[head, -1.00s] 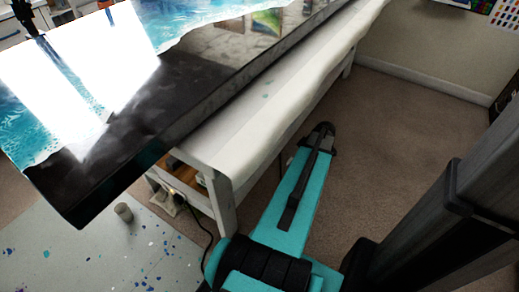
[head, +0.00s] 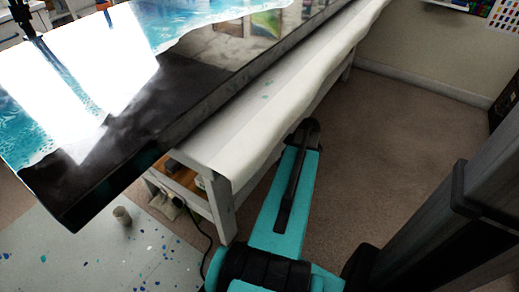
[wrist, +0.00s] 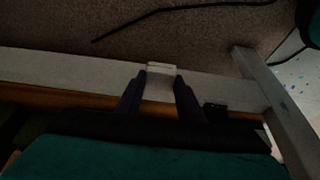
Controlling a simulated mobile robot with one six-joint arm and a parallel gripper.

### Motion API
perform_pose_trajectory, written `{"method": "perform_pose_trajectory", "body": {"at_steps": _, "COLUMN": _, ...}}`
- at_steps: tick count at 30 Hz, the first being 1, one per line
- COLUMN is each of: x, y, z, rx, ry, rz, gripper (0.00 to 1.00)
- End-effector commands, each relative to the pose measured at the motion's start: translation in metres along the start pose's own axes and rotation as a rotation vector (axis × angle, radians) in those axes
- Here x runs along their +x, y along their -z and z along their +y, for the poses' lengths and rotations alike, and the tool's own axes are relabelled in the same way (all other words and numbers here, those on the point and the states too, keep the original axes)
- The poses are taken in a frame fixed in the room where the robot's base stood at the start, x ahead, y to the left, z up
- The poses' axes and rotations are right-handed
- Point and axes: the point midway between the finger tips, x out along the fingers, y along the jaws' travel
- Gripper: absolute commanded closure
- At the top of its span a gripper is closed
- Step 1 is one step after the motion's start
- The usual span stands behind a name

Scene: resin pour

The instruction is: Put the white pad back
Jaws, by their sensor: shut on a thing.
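The white pad (wrist: 161,70) is a small pale block in the wrist view. It sits between the two dark fingers of my gripper (wrist: 160,82), which is shut on it. Behind the pad in that view runs a pale rail of the bench frame (wrist: 60,66); I cannot tell whether the pad touches it. In the head view my teal arm reaches toward the bench's covered edge, and the gripper and pad are not visible there.
A glossy resin table top (head: 110,150) in black and blue fills the upper left. A white-covered bench (head: 240,135) runs beside it. A dark cable (head: 208,240) hangs by the bench leg. Carpet (head: 390,140) at right is clear.

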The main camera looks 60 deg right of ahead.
Motion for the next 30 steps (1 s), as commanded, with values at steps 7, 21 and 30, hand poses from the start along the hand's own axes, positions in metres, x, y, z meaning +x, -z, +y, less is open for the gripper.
{"method": "perform_pose_trajectory", "body": {"at_steps": 7, "x": 0.020, "y": 0.042, "z": 0.001, "rx": -0.004, "ry": 0.002, "rz": 0.000, "gripper": 0.86}}
{"method": "perform_pose_trajectory", "body": {"at_steps": 21, "x": 0.030, "y": 0.072, "z": -0.001, "rx": -0.001, "ry": 0.001, "rz": 0.000, "gripper": 0.86}}
{"method": "perform_pose_trajectory", "body": {"at_steps": 30, "x": 0.034, "y": 0.079, "z": -0.001, "rx": -0.004, "ry": 0.002, "rz": 0.000, "gripper": 0.86}}
